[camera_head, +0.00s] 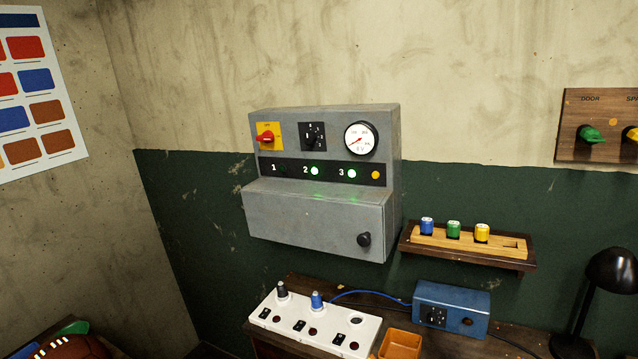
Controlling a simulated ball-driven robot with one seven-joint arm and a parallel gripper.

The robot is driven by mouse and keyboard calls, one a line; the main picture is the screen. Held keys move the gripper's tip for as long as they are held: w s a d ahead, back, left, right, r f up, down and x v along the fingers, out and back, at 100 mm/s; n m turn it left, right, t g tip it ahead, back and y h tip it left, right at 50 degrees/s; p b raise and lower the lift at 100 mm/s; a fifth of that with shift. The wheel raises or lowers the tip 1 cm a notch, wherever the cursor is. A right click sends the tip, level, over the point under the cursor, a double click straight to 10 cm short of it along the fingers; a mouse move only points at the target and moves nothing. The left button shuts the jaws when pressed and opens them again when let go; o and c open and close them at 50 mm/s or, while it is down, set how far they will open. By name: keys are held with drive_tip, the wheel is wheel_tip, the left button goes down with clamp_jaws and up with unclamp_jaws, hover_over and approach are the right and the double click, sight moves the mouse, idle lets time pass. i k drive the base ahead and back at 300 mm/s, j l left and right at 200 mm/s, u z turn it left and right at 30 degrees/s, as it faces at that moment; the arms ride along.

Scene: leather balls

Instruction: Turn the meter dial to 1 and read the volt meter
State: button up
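A grey metal box (322,222) is fixed to the wall in the middle of the view. The meter dial (312,140), a black knob on a dark numbered plate, is on its upper face; its setting is too small to tell. The volt meter (360,140), a round white gauge with a red needle, is to its right; its exact reading is too small to tell. A red switch (265,137) on a yellow plate is to the left. Below, lights (315,170) at 2 and 3 are green; 1 looks dark. My gripper is not in view.
A wooden shelf (440,246) right of the box holds blue, green and yellow pieces. Below are a white socket strip (330,328), a blue box (452,306) with a cable, an orange tray (400,344) and a black lamp (610,275). A ball (70,346) is at lower left.

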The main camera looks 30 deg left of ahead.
sight(309, 138)
drive_tip(key=i+j, duration=1)
drive_tip(key=i, duration=0.15)
drive_tip(key=u, duration=0.05)
